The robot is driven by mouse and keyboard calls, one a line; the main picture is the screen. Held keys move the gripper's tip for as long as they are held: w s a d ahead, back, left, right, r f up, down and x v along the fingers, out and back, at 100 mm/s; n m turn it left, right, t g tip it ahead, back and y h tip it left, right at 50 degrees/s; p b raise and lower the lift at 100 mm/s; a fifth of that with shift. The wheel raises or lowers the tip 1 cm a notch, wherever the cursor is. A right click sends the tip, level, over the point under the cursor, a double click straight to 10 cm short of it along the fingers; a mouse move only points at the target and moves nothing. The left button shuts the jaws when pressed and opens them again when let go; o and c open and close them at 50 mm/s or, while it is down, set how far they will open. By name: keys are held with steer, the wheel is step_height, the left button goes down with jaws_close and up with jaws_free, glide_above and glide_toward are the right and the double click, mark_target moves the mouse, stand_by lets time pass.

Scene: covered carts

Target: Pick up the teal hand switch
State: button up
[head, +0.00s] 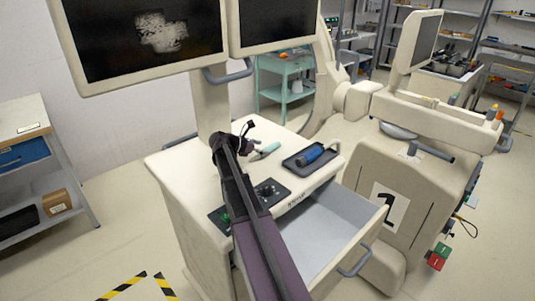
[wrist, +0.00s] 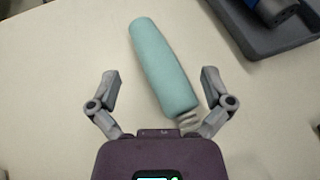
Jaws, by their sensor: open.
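The teal hand switch (wrist: 163,68) lies on the cream cart top, tilted between my open fingers in the wrist view, with its grey cord end toward my palm. It also shows in the head view (head: 270,148), just right of my gripper. My gripper (wrist: 158,88) is open and empty, with one finger on either side of the switch's lower part and a gap on both sides.
A dark tray (head: 323,169) holding a blue cylindrical thing (head: 310,155) stands to the right of the switch. An open drawer (head: 325,232) juts from the cart front. Two monitors (head: 150,35) stand above the cart. Controls (head: 268,191) sit along the front edge.

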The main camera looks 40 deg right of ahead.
steer(key=shift+x, duration=0.95)
steer(key=c, duration=1.1)
